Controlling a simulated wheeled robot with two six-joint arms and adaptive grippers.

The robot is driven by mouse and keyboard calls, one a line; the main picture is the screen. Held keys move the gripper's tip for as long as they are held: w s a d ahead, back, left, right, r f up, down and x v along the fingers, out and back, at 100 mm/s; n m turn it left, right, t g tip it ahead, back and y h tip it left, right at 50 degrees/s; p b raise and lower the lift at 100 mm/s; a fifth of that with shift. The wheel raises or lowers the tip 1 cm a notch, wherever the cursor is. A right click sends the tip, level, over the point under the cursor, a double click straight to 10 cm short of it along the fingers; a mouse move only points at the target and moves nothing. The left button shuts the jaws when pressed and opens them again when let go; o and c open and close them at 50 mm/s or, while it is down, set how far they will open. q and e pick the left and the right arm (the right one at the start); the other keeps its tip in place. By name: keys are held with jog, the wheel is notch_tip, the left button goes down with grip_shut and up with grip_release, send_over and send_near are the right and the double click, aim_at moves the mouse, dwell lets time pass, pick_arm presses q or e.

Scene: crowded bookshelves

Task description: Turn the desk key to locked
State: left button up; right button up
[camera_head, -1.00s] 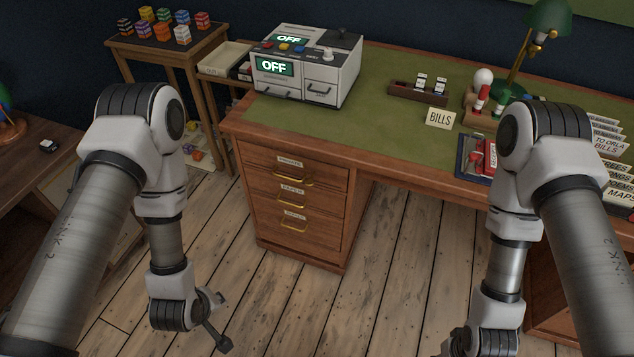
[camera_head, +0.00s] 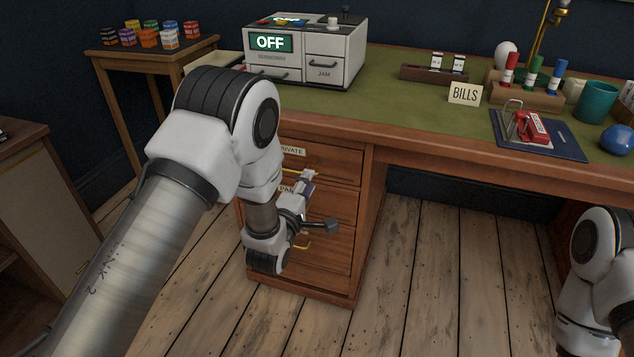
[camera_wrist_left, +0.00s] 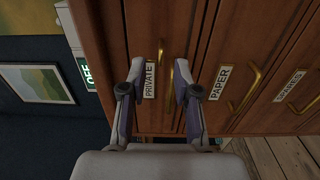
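The wooden desk (camera_head: 560,178) has a stack of brass-handled drawers. The top one is labelled PRIVATE (camera_head: 292,151); the label also shows in the left wrist view (camera_wrist_left: 150,80). I cannot make out a key in either view; the gripper covers part of the drawer fronts. My left gripper (camera_head: 316,203) is in front of the upper drawers. In the left wrist view its two fingers (camera_wrist_left: 158,72) are apart, with the PRIVATE label and some brass showing between them; nothing is held. My right gripper is out of view; only part of its arm shows at lower right.
A grey machine (camera_head: 335,58) reading OFF stands on the desk. A BILLS card (camera_head: 465,93), a clipboard (camera_head: 540,135), a stamp rack (camera_head: 433,75) and a teal cup (camera_head: 597,102) are there too. A side table (camera_head: 118,52) stands left. The floor right of the drawers is clear.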

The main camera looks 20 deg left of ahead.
pick_arm(q)
jog(key=w+b, duration=0.1)
jog(key=w, duration=0.4)
jog(key=shift+f, duration=0.15)
jog(key=shift+w, duration=0.4)
jog(key=shift+c, duration=0.4)
grip_shut()
